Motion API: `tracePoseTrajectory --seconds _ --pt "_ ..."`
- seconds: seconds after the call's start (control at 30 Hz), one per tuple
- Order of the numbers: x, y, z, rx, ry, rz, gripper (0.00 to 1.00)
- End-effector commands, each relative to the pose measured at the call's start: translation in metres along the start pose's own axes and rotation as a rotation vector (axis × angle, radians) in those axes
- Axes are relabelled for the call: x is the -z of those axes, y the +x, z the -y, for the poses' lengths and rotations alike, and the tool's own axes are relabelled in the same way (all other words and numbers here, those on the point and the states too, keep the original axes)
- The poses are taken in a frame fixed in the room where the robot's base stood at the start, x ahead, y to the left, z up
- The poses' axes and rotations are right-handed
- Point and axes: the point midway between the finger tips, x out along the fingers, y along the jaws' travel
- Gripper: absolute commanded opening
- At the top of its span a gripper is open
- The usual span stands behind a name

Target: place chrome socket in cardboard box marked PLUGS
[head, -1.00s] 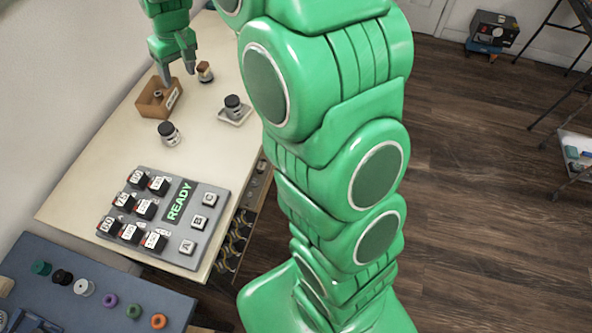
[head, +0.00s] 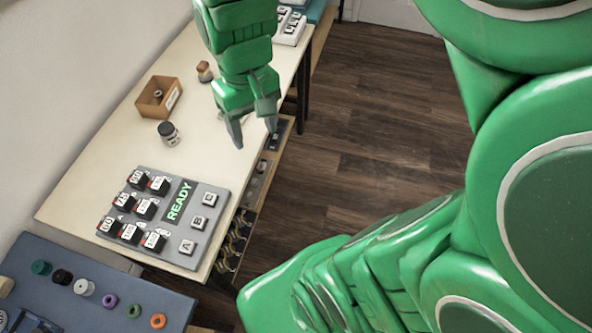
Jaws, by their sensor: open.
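A small cardboard box (head: 146,108) stands open on the cream table, with a label on its front side too small to read. A small round grey metal piece (head: 157,94) sits inside it; it looks like the chrome socket. My gripper (head: 253,134) is open and empty, over the table's right edge, well to the right of the box and apart from it.
A brown-topped jar (head: 204,71) stands right of the box and a dark-lidded jar (head: 169,133) in front of it. A grey button panel (head: 214,232) reading READY lies nearer. A blue bench (head: 100,318) with several coloured spools is front left.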

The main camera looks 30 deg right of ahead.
Motion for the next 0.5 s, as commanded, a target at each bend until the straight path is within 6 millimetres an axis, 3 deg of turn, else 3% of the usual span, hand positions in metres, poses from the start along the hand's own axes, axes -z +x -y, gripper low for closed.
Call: tracePoseTrajectory --seconds 0.1,0.3,0.5 --pt "-0.038 0.003 -0.003 -0.009 0.034 0.026 0.61" --pt "-0.09 0.01 -0.008 -0.027 0.088 0.061 0.61" --pt "-0.115 0.016 -0.009 -0.032 0.114 0.081 0.61"
